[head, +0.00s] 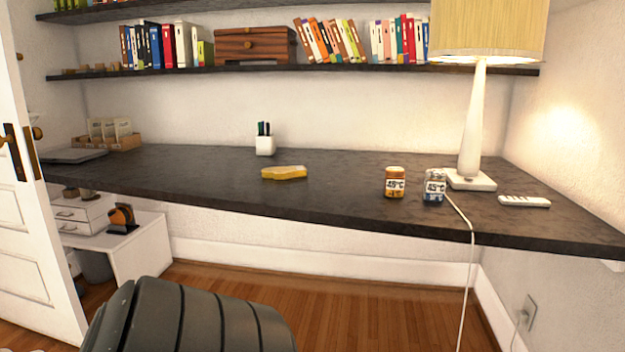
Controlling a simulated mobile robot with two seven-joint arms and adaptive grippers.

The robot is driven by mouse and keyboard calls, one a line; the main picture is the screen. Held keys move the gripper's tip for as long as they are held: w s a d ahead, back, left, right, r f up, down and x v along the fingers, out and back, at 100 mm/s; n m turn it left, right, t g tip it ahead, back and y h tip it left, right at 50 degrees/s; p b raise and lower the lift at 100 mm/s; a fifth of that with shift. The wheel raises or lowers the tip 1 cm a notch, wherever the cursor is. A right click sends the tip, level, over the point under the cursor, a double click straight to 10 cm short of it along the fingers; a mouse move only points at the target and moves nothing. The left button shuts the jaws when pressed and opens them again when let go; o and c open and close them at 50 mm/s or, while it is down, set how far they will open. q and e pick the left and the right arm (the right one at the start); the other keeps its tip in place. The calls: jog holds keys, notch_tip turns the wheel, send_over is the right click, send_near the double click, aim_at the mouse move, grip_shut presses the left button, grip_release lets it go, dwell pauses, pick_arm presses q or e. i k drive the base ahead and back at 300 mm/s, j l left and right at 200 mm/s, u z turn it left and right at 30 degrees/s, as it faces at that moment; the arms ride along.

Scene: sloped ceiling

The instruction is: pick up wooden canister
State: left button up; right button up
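A small canister with an orange-brown, wood-like surface and a white "45°C" label (395,182) stands upright on the dark desk (330,185), right of the middle and close to the front edge. A similar-sized canister with a blue-grey look and the same kind of label (434,187) stands just to its right, with a small gap between them. Neither of my grippers is in the head view, so their state and distance from the canisters do not show.
A lamp (474,125) stands behind the canisters; its white cord hangs over the front edge beside them. A remote (524,201) lies to the right, a yellow object (284,173) to the left. A dark ribbed chair back (190,318) stands in front. Shelves (330,70) hang above.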

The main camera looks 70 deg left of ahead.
aim_at(395, 177)
jog(key=u, duration=1.8)
jog(key=i+l, duration=0.05)
